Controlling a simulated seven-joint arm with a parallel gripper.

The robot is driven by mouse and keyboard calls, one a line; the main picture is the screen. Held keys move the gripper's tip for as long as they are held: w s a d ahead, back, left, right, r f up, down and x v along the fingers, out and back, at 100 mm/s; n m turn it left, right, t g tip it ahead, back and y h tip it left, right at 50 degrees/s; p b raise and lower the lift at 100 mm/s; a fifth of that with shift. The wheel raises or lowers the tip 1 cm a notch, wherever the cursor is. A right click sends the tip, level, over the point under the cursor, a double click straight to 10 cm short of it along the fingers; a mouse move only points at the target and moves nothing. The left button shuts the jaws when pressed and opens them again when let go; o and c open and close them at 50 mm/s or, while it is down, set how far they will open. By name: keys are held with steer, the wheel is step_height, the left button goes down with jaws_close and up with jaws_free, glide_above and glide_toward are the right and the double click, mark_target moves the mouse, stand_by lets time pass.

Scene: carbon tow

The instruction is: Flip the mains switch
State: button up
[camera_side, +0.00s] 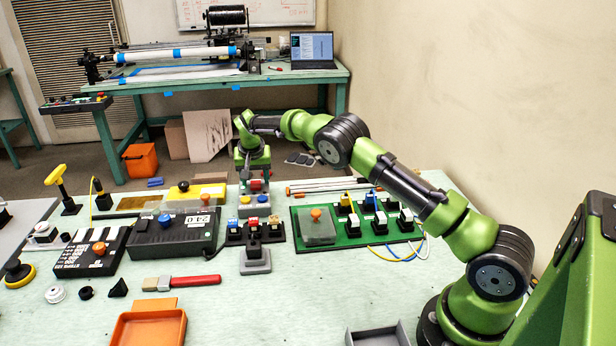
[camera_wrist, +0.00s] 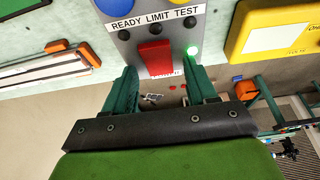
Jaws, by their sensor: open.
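The grey control box (camera_side: 243,212) stands near the back middle of the bench, below my gripper (camera_side: 256,176). Its red switch (camera_wrist: 155,58) shows in the wrist view as an upright red block, with a small unreadable label at its lower end. I take it for the mains switch.
A yellow box (camera_side: 208,191) stands left of the control box. A green board (camera_side: 350,238) with connectors and wires lies to the right, with orange-tipped rods (camera_side: 325,186) behind it. A grey base with a black knob (camera_side: 256,262) stands in front.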

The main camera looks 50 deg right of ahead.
mark_target(256, 193)
steer(key=shift+w+d, duration=0.45)
steer(key=shift+d, duration=0.1)
steer(key=shift+s+a+r, duration=0.15)
steer(key=shift+a+r, duration=0.05)
steer(key=shift+r, duration=0.05)
steer(key=v, duration=1.5)
steer(key=s+a+r+n+y, duration=0.1)
steer(key=s+a+r, duration=0.1)
steer(key=s, duration=0.8)
steer(key=s+a+r+n+t+y, duration=0.1)
steer(key=s+a, duration=0.3)
steer(key=s, duration=0.6)
steer(key=shift+s+a+r+n+y, duration=0.25)
steer(key=shift+a+r+n+y, duration=0.2)
steer(key=shift+r+y, duration=0.3)
steer(key=shift+d, duration=0.1)
